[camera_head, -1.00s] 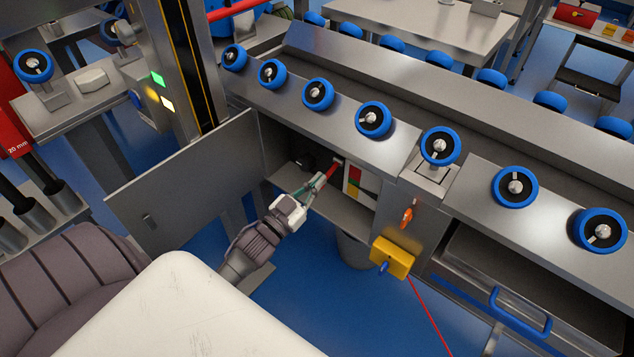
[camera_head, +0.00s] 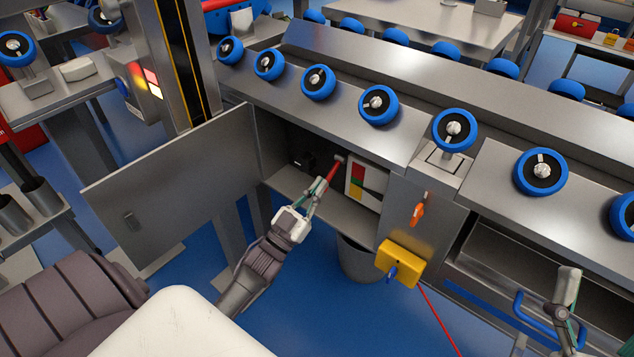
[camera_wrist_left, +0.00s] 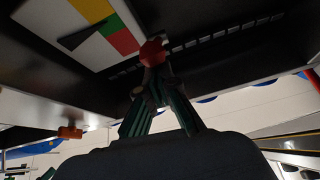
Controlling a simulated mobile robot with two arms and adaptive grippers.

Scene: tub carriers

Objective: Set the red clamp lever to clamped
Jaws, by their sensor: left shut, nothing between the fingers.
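The red clamp lever (camera_head: 332,172) is inside the open cabinet, left of a gauge plate (camera_head: 350,188) with red, green and yellow fields and a dark pointer. My left gripper (camera_head: 319,187) reaches into the cabinet, its fingers shut and empty at the lever's near end. In the left wrist view the lever's red end (camera_wrist_left: 152,51) is just beyond the fingertips (camera_wrist_left: 154,88); I cannot tell whether they touch. The pointer (camera_wrist_left: 84,34) ends near the yellow-green border there. My right gripper (camera_head: 568,318) is at the lower right, its fingers unclear.
The cabinet door (camera_head: 170,185) stands open to the left. Right of the opening are an orange handle (camera_head: 417,212) and a yellow box (camera_head: 399,262) with a red cable. An open drawer with a blue handle (camera_head: 520,312) is further right. A grey bin (camera_head: 360,262) stands below.

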